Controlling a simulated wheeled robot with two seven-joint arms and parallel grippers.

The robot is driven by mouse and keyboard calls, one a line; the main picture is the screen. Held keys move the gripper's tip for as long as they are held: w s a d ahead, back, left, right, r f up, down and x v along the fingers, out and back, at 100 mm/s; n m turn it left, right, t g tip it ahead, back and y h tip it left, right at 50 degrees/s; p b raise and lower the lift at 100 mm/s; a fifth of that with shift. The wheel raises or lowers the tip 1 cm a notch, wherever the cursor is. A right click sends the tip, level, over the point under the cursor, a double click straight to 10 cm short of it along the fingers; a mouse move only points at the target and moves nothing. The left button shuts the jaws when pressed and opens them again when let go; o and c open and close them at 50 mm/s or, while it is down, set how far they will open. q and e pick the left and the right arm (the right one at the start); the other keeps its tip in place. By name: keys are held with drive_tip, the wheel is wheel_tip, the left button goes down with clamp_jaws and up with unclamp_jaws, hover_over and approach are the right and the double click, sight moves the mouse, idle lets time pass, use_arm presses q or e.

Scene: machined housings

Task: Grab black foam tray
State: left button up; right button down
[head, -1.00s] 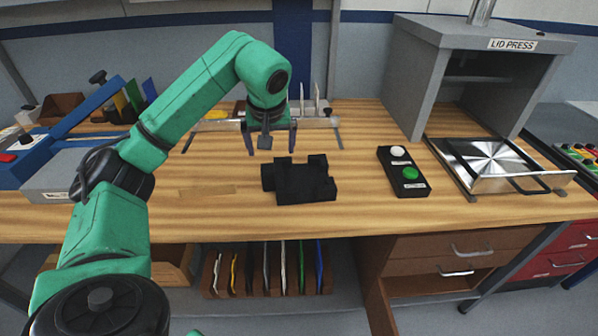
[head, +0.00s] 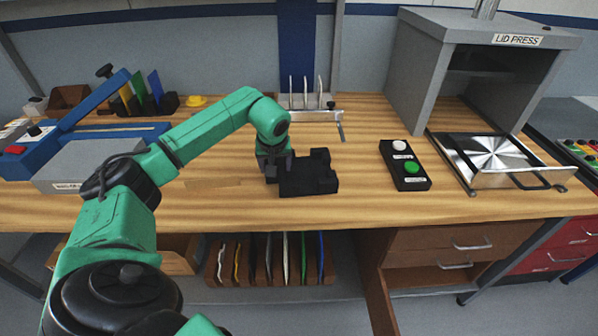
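The black foam tray (head: 312,178) lies on the wooden workbench, near its front middle, a dark block with raised corners and recesses. My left gripper (head: 277,167) is down at the tray's left end, its dark fingers close against or around that end. Dark fingers and dark tray merge there, so I cannot tell whether the fingers are closed on it. The tray appears to rest on the bench. My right gripper is not in view.
A control box (head: 405,166) with white and green buttons stands right of the tray. The lid press (head: 470,60) and a metal plate fixture (head: 492,160) are further right. A blue tool (head: 70,135) stands left. Slotted plates (head: 270,258) sit below the bench.

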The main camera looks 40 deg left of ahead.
use_arm(q)
drive_tip(key=c, duration=0.5)
drive_tip(key=shift+c, duration=0.5)
